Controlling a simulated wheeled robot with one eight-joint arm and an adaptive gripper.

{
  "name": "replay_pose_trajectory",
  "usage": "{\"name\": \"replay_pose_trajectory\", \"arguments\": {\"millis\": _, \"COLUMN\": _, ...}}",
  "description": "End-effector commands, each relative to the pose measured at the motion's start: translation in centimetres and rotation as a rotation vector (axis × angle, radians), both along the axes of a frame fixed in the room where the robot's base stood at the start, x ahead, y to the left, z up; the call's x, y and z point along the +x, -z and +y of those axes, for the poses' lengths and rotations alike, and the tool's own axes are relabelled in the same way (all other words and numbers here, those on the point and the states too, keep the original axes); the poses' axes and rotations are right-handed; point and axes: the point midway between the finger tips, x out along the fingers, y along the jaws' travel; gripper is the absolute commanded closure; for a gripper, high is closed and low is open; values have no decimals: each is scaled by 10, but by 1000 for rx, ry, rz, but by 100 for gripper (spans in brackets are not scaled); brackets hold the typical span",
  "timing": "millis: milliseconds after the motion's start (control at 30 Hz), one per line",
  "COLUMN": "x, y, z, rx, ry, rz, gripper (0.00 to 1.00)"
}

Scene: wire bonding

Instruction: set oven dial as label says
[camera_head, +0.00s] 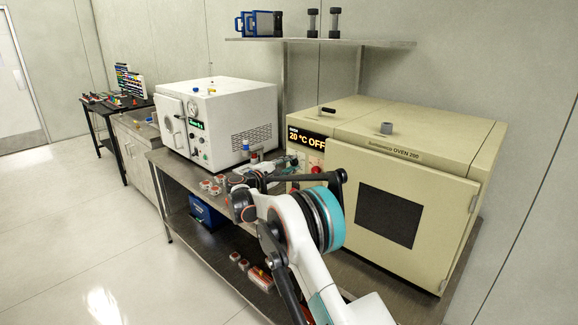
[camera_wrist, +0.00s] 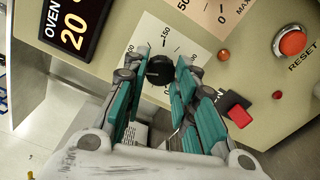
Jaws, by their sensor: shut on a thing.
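The beige oven (camera_head: 405,145) stands on the right of the metal bench. Its display (camera_head: 307,138) reads 20 °C OFF and partly shows, tilted, in the wrist view (camera_wrist: 73,27). The black dial knob (camera_wrist: 159,70) sits on a white scale plate (camera_wrist: 185,38) on which 150 is legible; its pointer direction is not clear. My gripper (camera_wrist: 160,62) is shut on the knob, a teal finger on each side. A pale sheet with small print (camera_wrist: 131,133) shows between the fingers, too small to read. In the head view my arm hides the dial.
Beside the dial are an orange lamp (camera_wrist: 223,55), a red RESET button (camera_wrist: 291,42), a red switch (camera_wrist: 236,104) and another scale plate (camera_wrist: 215,12) marked MAX. A white vacuum oven (camera_head: 222,115) and small containers (camera_head: 211,187) stand left of my arm.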

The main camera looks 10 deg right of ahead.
Motion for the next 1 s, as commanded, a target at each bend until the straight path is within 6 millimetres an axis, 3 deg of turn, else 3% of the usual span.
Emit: {"name": "replay_pose_trajectory", "arguments": {"millis": 1000, "x": -1, "y": 1, "z": 0, "rx": 568, "ry": 1, "rz": -779, "gripper": 98}}
